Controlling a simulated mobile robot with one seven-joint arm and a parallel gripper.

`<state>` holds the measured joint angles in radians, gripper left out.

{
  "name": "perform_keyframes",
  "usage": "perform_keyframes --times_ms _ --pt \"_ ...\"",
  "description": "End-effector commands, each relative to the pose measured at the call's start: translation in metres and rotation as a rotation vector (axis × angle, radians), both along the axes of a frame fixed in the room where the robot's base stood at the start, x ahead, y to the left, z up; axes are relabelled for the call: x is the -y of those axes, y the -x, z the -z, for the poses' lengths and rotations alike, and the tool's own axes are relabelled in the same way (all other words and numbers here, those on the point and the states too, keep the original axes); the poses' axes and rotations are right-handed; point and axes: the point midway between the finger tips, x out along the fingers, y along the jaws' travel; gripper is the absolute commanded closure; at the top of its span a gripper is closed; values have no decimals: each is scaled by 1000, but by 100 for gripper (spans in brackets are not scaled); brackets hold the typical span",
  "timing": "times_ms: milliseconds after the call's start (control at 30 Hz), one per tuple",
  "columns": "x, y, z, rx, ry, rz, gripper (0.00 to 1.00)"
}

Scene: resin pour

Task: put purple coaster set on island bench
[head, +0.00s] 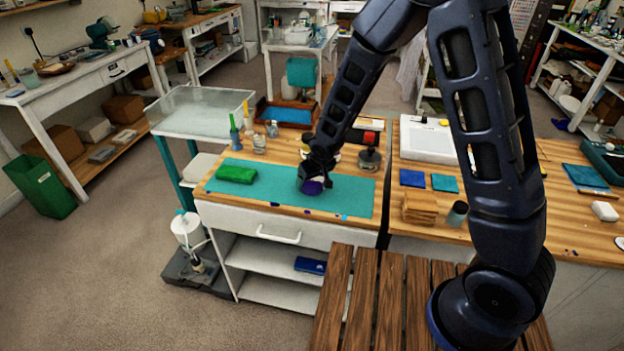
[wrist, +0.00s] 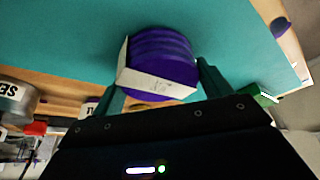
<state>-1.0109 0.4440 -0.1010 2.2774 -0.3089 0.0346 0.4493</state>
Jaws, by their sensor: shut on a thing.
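The purple coaster set (wrist: 165,45) is a round purple stack with a white paper band around it. In the wrist view it sits between the two fingers of my gripper (wrist: 158,85), which is shut on it. In the head view my gripper (head: 314,180) is low over the teal mat (head: 345,197) on the wooden-topped bench (head: 208,190), and the purple set (head: 312,187) shows just under it. I cannot tell whether the set touches the mat. My gripper hides part of it in the head view.
A green folded cloth or packet (head: 236,174) lies on the mat to the left. Tins and a metal pot (head: 370,160) stand behind my gripper. On the right worktop are a blue tile (head: 412,178), a teal tile (head: 445,183) and stacked wooden pieces (head: 419,208). A slatted wooden surface (head: 365,300) is in front.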

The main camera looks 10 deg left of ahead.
Motion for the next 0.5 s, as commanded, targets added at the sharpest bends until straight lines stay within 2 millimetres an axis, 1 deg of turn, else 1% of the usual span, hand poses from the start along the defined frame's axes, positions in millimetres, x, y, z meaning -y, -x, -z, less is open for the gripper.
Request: perform_keyframes --times_ms 133,167,200,267,500 --pt "0 0 2 0 0 0 53" --pt "0 0 3 0 0 0 21" --pt "0 0 3 0 0 1 13" --pt "0 0 2 0 0 0 1" --pt "0 0 2 0 0 0 1"
